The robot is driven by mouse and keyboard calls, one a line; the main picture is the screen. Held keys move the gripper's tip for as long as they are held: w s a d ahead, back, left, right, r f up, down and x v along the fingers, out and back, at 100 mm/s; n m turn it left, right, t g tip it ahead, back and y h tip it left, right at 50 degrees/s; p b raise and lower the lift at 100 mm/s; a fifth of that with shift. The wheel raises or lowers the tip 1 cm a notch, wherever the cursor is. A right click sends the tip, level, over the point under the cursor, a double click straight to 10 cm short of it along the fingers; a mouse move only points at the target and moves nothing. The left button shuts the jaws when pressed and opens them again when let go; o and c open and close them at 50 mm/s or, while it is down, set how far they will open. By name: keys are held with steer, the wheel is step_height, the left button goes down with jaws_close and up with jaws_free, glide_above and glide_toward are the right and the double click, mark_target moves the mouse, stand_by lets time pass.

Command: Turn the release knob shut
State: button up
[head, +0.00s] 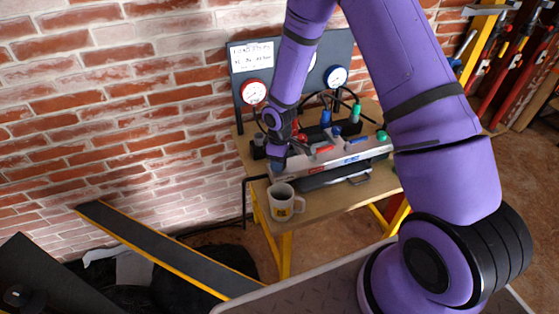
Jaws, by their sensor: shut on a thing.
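My gripper (277,158) points down at the left end of a silver hydraulic unit (318,164) on the wooden bench. It is shut on a small knob at that end, which I take to be the release knob. My fingers hide nearly all of the knob, so its turn angle cannot be read. Along the unit are a red handle (325,149), a blue handle (358,140) and a green knob (381,135). Two gauges stand behind, one red-rimmed (254,91) and one blue-rimmed (336,76).
A mug (284,202) stands at the bench's (330,200) front left, close below my gripper. Black hoses loop behind the unit. A brick wall (120,120) is behind. A black and yellow ramp-like bar (150,248) lies at lower left. Clamps (510,60) hang at right.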

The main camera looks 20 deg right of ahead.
steer(key=shift+m, duration=0.7)
steer(key=o, duration=0.9)
steer(key=shift+o, duration=0.2)
step_height(320, 180, up, 11)
stand_by(0.4)
